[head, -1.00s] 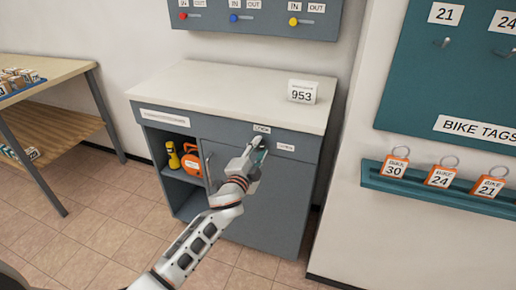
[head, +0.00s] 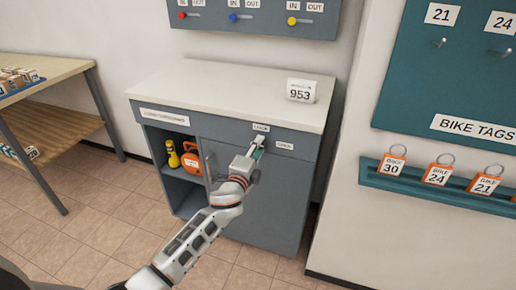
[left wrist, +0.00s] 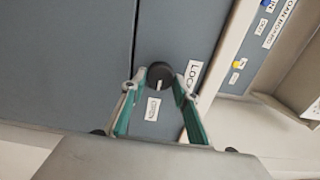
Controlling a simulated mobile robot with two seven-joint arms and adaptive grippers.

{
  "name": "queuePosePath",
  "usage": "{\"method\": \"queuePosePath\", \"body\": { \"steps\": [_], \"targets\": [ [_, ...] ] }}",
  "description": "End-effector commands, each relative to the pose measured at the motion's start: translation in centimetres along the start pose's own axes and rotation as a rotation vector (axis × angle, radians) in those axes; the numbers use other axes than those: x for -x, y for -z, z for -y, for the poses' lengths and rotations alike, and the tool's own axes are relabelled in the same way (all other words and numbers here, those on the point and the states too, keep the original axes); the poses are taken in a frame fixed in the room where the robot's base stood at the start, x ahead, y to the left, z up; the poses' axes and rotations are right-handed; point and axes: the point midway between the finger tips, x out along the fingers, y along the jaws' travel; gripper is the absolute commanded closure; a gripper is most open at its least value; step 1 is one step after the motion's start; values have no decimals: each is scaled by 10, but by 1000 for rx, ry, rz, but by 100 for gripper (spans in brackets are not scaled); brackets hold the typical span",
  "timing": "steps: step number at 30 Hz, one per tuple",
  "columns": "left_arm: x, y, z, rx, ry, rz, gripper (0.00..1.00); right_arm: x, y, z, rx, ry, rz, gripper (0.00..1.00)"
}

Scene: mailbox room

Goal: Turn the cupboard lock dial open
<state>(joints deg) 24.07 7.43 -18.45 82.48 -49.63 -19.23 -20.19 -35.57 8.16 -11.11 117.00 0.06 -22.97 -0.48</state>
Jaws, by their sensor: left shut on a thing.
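The cupboard (head: 262,200) is a grey unit with a pale top. Its lock dial (left wrist: 160,74) is a round black knob with a white mark, in the left wrist view. The mark points down the picture, towards a small white label (left wrist: 152,109). The lock label (left wrist: 194,76) is right of the dial there. In the head view the lock label (head: 261,127) is above my gripper and the open label (head: 284,145) to its right. My left gripper (head: 257,146) is shut on the dial, a teal-lined finger on either side. It hides the dial in the head view. My right gripper is not in view.
A number card (head: 301,91) reading 953 stands on the cupboard top. An open shelf at the cupboard's left holds an orange item (head: 192,160) and a yellow flashlight (head: 173,154). A tag rail (head: 440,186) juts from the wall at right. A table (head: 50,85) stands at left.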

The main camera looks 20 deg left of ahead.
Motion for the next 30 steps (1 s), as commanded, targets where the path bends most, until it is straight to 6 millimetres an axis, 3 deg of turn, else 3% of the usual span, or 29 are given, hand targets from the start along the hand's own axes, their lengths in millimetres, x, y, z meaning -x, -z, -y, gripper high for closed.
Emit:
{"method": "queuePosePath", "body": {
  "steps": [6, 7, 8, 20, 26, 30],
  "targets": [
    [0, 0, 0, -2, 0, 0, 92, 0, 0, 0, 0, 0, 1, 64],
    [0, 0, 0, -2, 0, 0, 63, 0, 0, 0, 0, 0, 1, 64],
    [0, 0, 0, -2, 0, 0, 55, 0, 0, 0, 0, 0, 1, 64],
    [3, 0, 0, 0, 0, 1, 54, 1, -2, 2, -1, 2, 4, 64],
    [27, 0, -2, 1, -1, -1, 54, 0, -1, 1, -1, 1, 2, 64],
    [56, 0, -1, 1, -1, -1, 54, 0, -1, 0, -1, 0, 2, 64]
  ]
}}
